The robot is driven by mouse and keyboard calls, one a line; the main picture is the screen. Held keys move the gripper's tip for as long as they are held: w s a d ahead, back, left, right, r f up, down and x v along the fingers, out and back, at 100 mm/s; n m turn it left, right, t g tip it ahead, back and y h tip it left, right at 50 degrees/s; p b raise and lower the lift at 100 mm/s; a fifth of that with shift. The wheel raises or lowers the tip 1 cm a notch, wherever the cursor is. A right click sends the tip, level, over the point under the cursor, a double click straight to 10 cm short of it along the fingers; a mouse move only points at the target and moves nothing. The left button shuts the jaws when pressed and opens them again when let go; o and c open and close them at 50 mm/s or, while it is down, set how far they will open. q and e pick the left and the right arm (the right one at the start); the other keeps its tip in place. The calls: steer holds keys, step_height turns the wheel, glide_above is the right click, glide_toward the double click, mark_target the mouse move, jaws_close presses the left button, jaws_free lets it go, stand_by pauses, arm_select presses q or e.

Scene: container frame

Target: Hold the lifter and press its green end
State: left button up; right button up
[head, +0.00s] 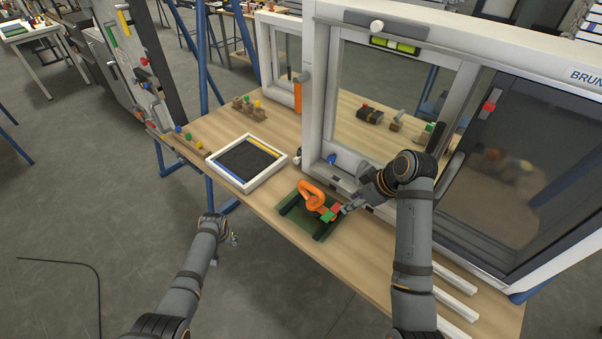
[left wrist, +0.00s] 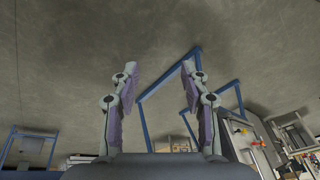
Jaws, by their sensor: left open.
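The lifter (head: 312,193) has an orange loop handle and a dark body. It sits on a dark green tray (head: 294,211) on the wooden table. Its green end (head: 327,217) faces the front right, with a small red part beside it. My right gripper (head: 346,208) is at the lifter's right side, close to the red and green parts. Whether its fingers touch or grip anything is too small to tell. My left gripper (head: 233,239) hangs off the table's front left edge, away from the lifter. In the left wrist view it (left wrist: 160,82) is open and empty.
A white-framed tray (head: 279,165) with a dark inside lies left of the lifter. A tall white window frame (head: 317,100) stands behind it. White bars (head: 457,306) lie at the table's right. Bare wood (head: 258,206) shows near the front left edge.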

arm_select(q)
steer(key=w+r, duration=0.7)
steer(key=r, duration=0.4)
step_height(320, 180, up, 18)
steer(key=n+g+h, duration=0.2)
steer(key=n+h, duration=0.1)
steer(key=n, duration=0.6)
glide_above(304, 190)
steer(key=s, duration=0.1)
steer(key=shift+s+a+f, duration=0.1)
steer(key=shift+a+f, duration=0.1)
steer(key=shift+a, duration=0.25)
steer(key=f, duration=0.3)
steer(key=w+f, duration=0.1)
steer(key=f, duration=0.3)
steer(key=d+f, duration=0.1)
steer(key=f, duration=0.2)
steer(key=shift+w+f, duration=0.15)
steer(key=shift+f, duration=0.1)
steer(key=shift+c, duration=0.4)
